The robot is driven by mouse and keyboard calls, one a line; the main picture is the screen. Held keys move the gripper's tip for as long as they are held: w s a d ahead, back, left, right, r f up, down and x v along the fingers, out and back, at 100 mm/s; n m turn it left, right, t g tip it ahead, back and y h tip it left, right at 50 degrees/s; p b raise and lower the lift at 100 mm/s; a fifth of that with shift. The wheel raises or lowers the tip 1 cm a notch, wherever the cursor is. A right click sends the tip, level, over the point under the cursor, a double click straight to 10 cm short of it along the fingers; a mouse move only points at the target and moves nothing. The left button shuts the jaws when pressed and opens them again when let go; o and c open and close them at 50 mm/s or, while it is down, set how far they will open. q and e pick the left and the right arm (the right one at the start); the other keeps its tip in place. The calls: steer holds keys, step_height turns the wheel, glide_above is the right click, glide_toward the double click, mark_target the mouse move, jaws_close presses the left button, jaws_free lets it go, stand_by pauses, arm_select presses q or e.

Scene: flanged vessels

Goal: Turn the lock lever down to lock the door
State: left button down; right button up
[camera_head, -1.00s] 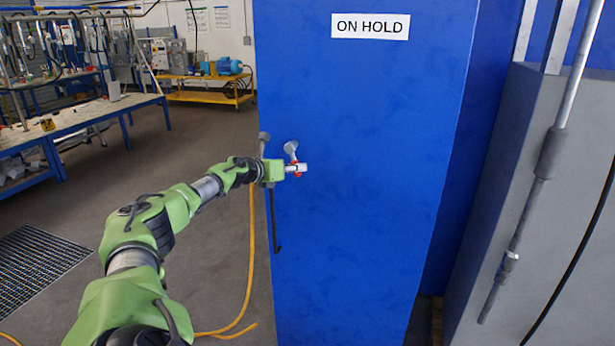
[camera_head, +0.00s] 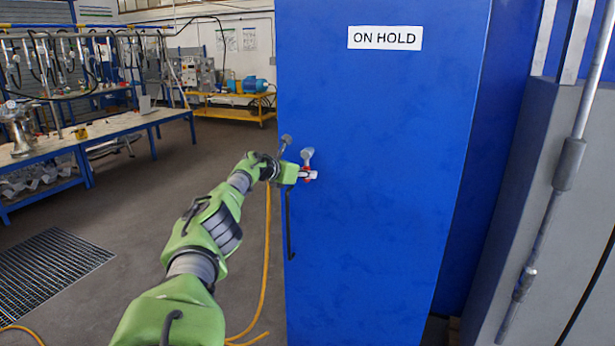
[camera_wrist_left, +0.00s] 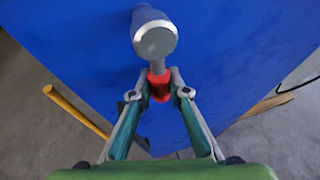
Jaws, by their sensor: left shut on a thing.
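The blue door (camera_head: 370,200) carries an "ON HOLD" sign (camera_head: 385,38). Near its left edge the lock lever's grey round-ended shaft (camera_head: 307,154) sticks out. It shows large in the left wrist view (camera_wrist_left: 155,38), with a red part (camera_wrist_left: 158,84) just below it. My left gripper (camera_head: 309,175) is at that red part, below the grey end. In the left wrist view its two fingers (camera_wrist_left: 159,88) are on either side of the red part, shut on it. My right gripper is not in view.
A yellow hose (camera_head: 266,265) hangs beside my left arm. A grey cabinet (camera_head: 540,200) with a long rod stands at right. Workbenches are at left; floor between is open.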

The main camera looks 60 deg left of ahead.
arm_select(q)
steer(key=shift+a, duration=0.1)
steer(key=c, duration=1.9)
jaws_free()
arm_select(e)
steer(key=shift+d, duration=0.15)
arm_select(q)
steer(key=v, duration=1.2)
